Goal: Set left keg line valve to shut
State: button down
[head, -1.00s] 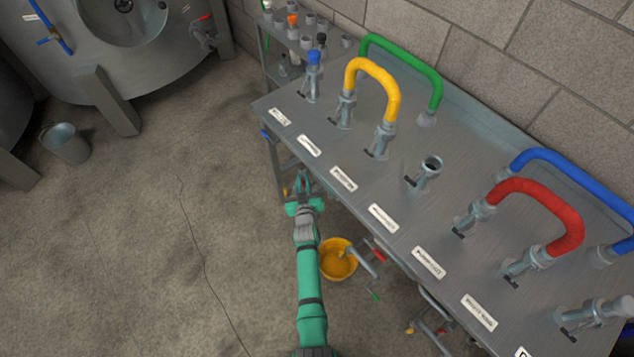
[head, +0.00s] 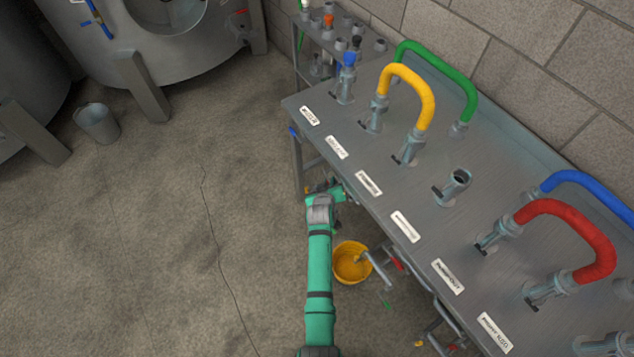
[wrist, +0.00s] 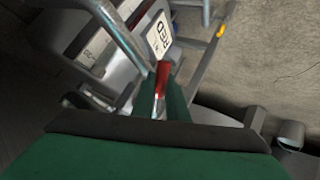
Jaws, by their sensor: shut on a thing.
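My gripper (wrist: 160,98) is shut on a red valve handle (wrist: 163,68), which shows between its green fingers in the wrist view. A white label (wrist: 159,37) with dark lettering sits just beyond the handle; I cannot read it surely. In the head view my gripper (head: 338,193) is at the front edge of the bench, low beside its left part. The fingertips and the held handle are hidden there by the wrist and the bench. The valve's body and its exact setting cannot be made out.
The steel bench (head: 420,187) carries yellow (head: 421,92), red (head: 590,232) and other hose loops. A yellow bucket (head: 351,262) stands below its front edge, near a pipe with another red handle (head: 397,265). A grey bucket (head: 97,122) stands at left.

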jog(key=shift+s, duration=0.1)
dwell(0.5)
jog(key=c, duration=1.7)
grip_release()
jog(key=shift+c, duration=0.2)
jog(key=shift+r, duration=0.1)
jog(key=v, duration=1)
jog(key=shift+s+r, duration=0.25)
jog(key=shift+r, duration=0.05)
